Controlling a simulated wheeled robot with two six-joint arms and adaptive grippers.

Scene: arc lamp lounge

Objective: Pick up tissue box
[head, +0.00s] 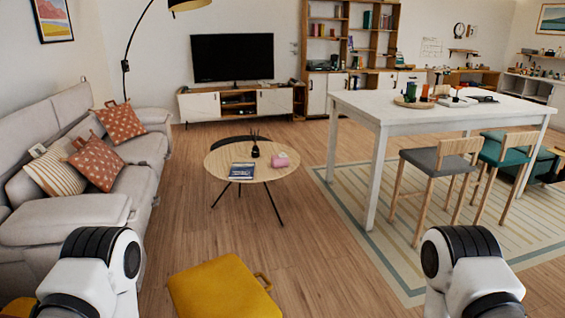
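A small pink box (281,160), which looks like the tissue box, sits on the right side of a round wooden coffee table (228,170). The table stands in the middle of the room, well ahead of me. A dark vase (255,150) stands just left of the pink box, and a dark blue book (242,171) lies nearer the table's front edge. Only white and black links of my two arms show at the bottom left and bottom right. Neither gripper is in view, and nothing of mine is near the box.
A yellow floor cushion (222,289) lies close in front of me. A grey sofa (75,215) lines the left side. A white high table (445,110) with a grey chair (436,163) stands on the right. Bare wooden floor (300,235) lies between the cushion and the rug (400,265).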

